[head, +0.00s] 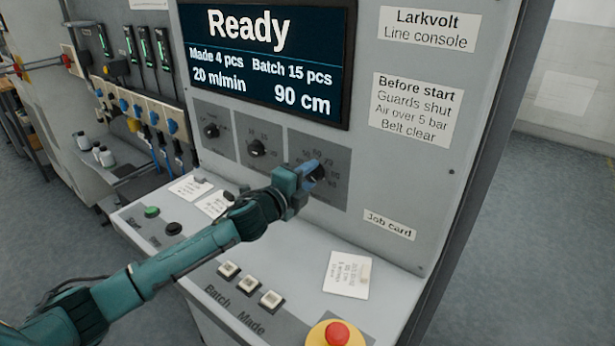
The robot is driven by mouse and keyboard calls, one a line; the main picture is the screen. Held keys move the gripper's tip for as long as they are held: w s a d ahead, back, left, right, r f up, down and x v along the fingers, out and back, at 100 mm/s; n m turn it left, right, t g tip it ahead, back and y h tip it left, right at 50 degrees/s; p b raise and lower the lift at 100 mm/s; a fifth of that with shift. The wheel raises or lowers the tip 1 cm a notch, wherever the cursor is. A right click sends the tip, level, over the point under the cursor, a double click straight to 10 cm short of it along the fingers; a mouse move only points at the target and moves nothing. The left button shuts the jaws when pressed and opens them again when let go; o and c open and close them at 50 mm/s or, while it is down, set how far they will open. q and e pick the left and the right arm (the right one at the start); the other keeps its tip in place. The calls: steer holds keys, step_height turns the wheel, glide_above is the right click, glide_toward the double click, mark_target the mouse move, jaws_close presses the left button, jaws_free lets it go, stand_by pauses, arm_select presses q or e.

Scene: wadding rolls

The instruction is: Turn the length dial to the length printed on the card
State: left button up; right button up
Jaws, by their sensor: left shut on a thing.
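The length dial (319,179) is the rightmost and largest of the dials on the console's upright face, on a dark grey plate with numbers around it. My left gripper (311,174) is at this dial, shut on its knob and hiding much of it, so I cannot tell where its pointer stands. The display (262,62) reads "Ready" and "90 cm". The job card (347,274) lies on the sloping desk below the "Job card" label (388,225); its print is too small to read surely. My right gripper is not in view.
Two smaller dials (257,148) (211,131) sit left of the length dial. Batch and Made buttons (249,284) and a red emergency button (337,334) are on the desk. Green and black buttons (152,212) and other cards (190,188) lie at left.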

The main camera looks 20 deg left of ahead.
arm_select(q)
steer(key=o, duration=1)
steer(key=shift+s, duration=0.1)
steer(key=shift+s+a+f, duration=0.1)
steer(key=shift+s+a, duration=0.05)
steer(key=shift+s, duration=0.1)
steer(key=b+v, duration=0.2)
steer(key=v, duration=1)
steer(key=shift+s+b, duration=0.2)
steer(key=shift+b, duration=0.15)
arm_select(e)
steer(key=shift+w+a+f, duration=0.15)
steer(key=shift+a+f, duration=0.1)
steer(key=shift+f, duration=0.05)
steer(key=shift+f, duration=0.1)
